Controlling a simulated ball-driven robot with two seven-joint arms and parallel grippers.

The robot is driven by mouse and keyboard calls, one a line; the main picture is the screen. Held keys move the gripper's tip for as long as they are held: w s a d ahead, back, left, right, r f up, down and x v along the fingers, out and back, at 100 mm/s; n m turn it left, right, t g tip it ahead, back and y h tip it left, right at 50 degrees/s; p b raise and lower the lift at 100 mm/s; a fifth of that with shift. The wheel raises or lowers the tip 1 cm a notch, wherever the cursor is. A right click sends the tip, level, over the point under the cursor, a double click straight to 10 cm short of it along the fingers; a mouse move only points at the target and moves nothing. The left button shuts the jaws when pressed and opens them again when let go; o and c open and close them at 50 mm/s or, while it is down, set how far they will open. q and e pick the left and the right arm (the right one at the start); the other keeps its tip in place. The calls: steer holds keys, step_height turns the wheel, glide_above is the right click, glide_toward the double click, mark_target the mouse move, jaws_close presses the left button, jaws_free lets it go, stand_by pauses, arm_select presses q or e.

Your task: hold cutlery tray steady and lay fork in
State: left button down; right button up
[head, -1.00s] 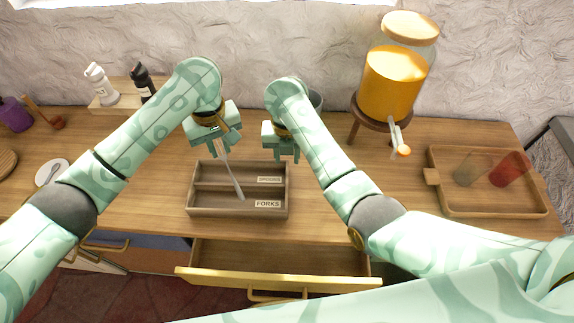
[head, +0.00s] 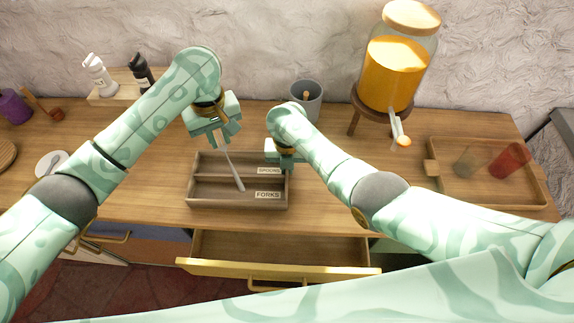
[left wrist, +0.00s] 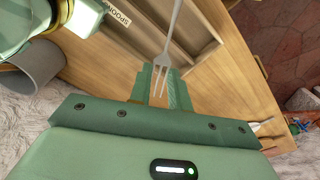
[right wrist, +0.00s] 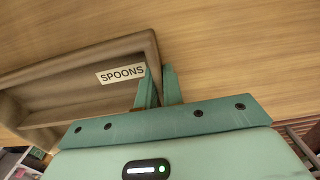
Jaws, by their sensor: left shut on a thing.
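The wooden cutlery tray (head: 237,207) stands on the counter, with a compartment labelled SPOONS and a nearer one labelled FORKS. My left gripper (head: 219,142) is shut on the fork (head: 233,170) above the tray. In the left wrist view the fork's tines (left wrist: 160,72) are between the fingers, and its handle points away. In the head view the handle slants down over the FORKS compartment; contact with its floor is unclear. My right gripper (right wrist: 158,72) is low at the tray's right wall, beside the SPOONS label. Its fingers are close together at the wall; a firm grip cannot be made out.
A grey cup (head: 306,100) stands behind my right gripper. A juice dispenser (head: 392,75) on a stand is at the back right, with a wooden tray of cups (head: 470,212) near it. An open drawer (head: 280,271) juts out below the counter's front edge.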

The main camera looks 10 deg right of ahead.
mark_target(224, 152)
jaws_close()
arm_select(q)
steer(key=s+f, duration=0.1)
steer(key=f, duration=0.1)
steer(key=s+f, duration=0.1)
steer(key=shift+s+d+f, duration=0.1)
steer(key=shift+s+d, duration=0.15)
steer(key=shift+s, duration=0.1)
steer(key=shift+w+a+f+n, duration=0.1)
steer(key=shift+a+f+n, duration=1.2)
steer(key=shift+n, duration=0.55)
steer(key=shift+s+a+f+n, duration=0.1)
steer(key=shift+a+f+n, duration=1.2)
steer(key=shift+n, duration=0.5)
steer(key=shift+w+a+f+n, duration=0.1)
steer(key=shift+a+f+n, duration=0.95)
steer(key=shift+f+n, duration=0.6)
steer(key=shift+r, duration=0.2)
